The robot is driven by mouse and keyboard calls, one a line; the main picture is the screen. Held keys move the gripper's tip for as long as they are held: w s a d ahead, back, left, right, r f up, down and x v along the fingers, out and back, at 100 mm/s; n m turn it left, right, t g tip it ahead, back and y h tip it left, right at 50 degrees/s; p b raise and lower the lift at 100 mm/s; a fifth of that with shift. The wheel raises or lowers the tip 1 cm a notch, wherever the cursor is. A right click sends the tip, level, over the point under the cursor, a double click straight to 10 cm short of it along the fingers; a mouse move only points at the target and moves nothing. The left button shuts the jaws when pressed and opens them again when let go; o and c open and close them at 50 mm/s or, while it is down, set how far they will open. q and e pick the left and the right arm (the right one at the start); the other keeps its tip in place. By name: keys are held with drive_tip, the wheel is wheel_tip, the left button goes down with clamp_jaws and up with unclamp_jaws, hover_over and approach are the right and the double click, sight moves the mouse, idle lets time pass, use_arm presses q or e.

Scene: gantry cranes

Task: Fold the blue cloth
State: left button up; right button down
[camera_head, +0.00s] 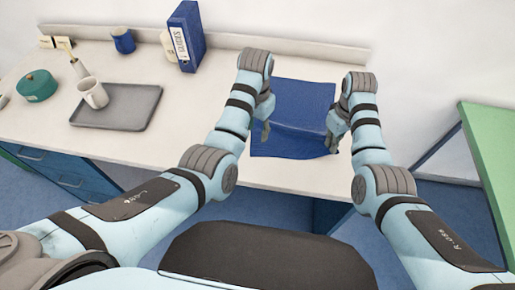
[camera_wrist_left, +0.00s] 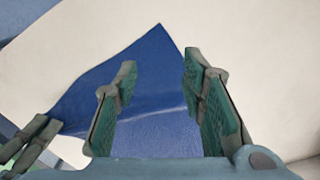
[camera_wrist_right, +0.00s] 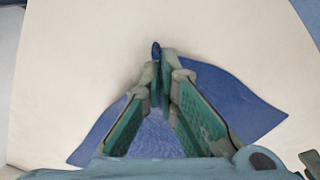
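The blue cloth (camera_head: 303,95) lies on the pale worktop near its front edge, between my two arms. A crease or raised band runs across its nearer part. My left gripper (camera_head: 266,132) is over the cloth's left side; its fingers are apart and empty in the left wrist view (camera_wrist_left: 160,64). My right gripper (camera_head: 332,142) is at the cloth's near right corner. In the right wrist view its fingertips (camera_wrist_right: 161,52) are closed together, with a small blue bit of cloth (camera_wrist_right: 156,48) showing at the tips. The arms hide parts of the cloth's side edges.
A grey tray (camera_head: 117,107) with a white mug (camera_head: 93,94) stands to the left. A green-topped table (camera_head: 492,140) is at the right. Worktop behind the cloth is clear.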

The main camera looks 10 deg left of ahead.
sight(255, 149)
use_arm(q)
drive_tip(key=f, duration=0.6)
drive_tip(key=shift+a+f, duration=0.2)
drive_tip(key=shift+a, duration=0.05)
drive_tip(key=shift+d+f, duration=0.15)
drive_tip(key=shift+f, duration=0.5)
drive_tip(key=shift+c, duration=0.6)
clamp_jaws()
wheel_tip(255, 149, up, 5)
drive_tip(key=shift+c, duration=0.9)
unclamp_jaws()
